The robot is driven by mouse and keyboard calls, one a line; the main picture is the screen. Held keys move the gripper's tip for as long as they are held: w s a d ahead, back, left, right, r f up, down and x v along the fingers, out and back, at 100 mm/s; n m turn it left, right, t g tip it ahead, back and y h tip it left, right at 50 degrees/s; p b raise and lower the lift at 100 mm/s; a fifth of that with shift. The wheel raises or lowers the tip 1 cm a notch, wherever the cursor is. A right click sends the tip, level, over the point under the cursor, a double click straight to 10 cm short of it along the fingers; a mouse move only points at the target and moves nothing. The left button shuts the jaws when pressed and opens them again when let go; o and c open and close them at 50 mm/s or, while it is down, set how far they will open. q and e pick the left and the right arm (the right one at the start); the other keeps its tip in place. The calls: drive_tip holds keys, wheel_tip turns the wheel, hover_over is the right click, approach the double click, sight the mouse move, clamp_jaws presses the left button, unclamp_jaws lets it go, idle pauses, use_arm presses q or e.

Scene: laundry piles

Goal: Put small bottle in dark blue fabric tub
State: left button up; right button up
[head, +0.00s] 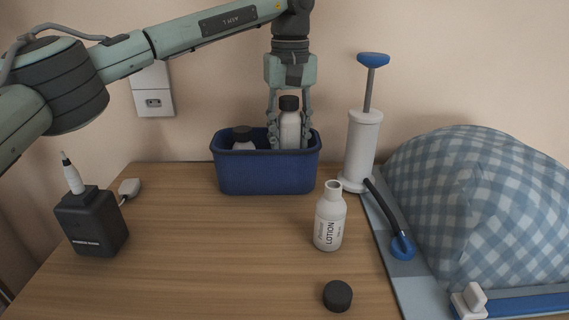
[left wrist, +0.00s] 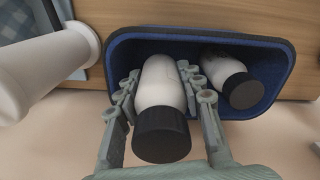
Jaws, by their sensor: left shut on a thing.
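The dark blue fabric tub (head: 268,174) stands at the back of the wooden table; its rim also shows in the left wrist view (left wrist: 290,45). My left gripper (head: 290,140) points down over the tub's right part. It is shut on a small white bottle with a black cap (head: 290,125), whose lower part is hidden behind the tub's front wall. In the left wrist view the held bottle (left wrist: 160,90) sits between the fingers, over the tub. Whether it touches the tub floor I cannot tell. A second white bottle with a dark cap (head: 243,140) leans in the tub's left part. My right gripper is not in view.
An uncapped white lotion bottle (head: 329,218) stands right of centre, its black cap (head: 338,296) in front. A white pump (head: 361,150) with blue handle stands right of the tub. A black box (head: 91,222) is at left; a checked fabric mound (head: 480,200) at right.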

sight(290, 98)
use_arm(q)
wheel_tip(290, 98, down, 6)
drive_tip(key=shift+r, duration=0.2)
drive_tip(key=shift+f, duration=0.1)
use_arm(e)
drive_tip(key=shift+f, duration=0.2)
use_arm(q)
drive_tip(key=shift+f, duration=0.1)
drive_tip(key=o, duration=0.9)
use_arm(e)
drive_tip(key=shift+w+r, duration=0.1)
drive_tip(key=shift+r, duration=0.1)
use_arm(q)
wheel_tip(290, 98, up, 11)
drive_tip(key=shift+r, duration=0.6)
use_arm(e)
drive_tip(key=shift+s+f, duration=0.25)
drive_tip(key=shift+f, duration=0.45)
